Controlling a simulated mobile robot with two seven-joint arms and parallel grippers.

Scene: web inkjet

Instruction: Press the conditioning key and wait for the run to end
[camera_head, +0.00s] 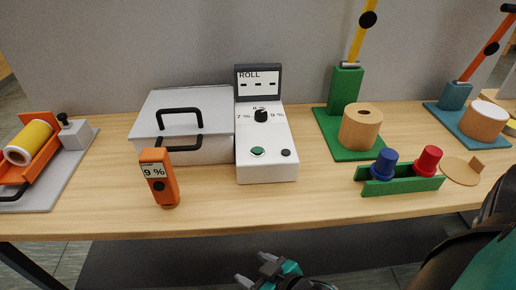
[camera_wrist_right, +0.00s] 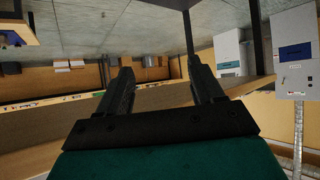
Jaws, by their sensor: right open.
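A white control unit (camera_head: 267,150) stands on the bench, against the right side of a grey lidded box (camera_head: 190,115). Its screen (camera_head: 258,83) reads ROLL with dashes below. A black dial (camera_head: 261,116) sits among the marks 7 %, 8 % and 9 %. Below it are a green round key (camera_head: 257,152) and a smaller black knob or key (camera_head: 286,153). An orange handheld meter (camera_head: 160,178) showing 9 % stands in front of the box. My right gripper (camera_head: 254,269) is open and empty, below and in front of the bench edge. Its spread fingers show in the right wrist view (camera_wrist_right: 160,76). My left gripper is out of view.
An orange cradle with a yellow roll (camera_head: 28,141) is at the left. A green stand with a tan roll (camera_head: 360,127) and a green holder with blue (camera_head: 384,164) and red (camera_head: 428,160) pieces are at the right. The bench front (camera_head: 260,205) is clear before the unit.

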